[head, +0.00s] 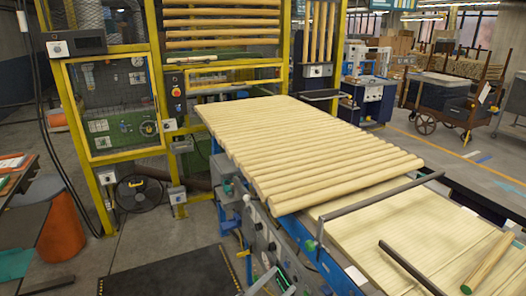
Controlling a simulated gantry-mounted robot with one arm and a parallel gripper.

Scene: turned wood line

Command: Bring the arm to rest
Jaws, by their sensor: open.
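My arm and my gripper do not show in the head view. The line's bed (375,225) runs from the middle to the lower right. A layer of pale turned wood rods (300,145) lies side by side across its far part. One separate rod (487,262) with a green end lies on the bare near part at the lower right.
A grey bar (380,205) spans the bed just in front of the rods. A dark bar (411,268) lies near the bottom. A yellow-framed machine (158,100) stands behind left. An orange bin (61,228) and a dark floor mat (180,275) are at left. A cart (440,100) stands far right.

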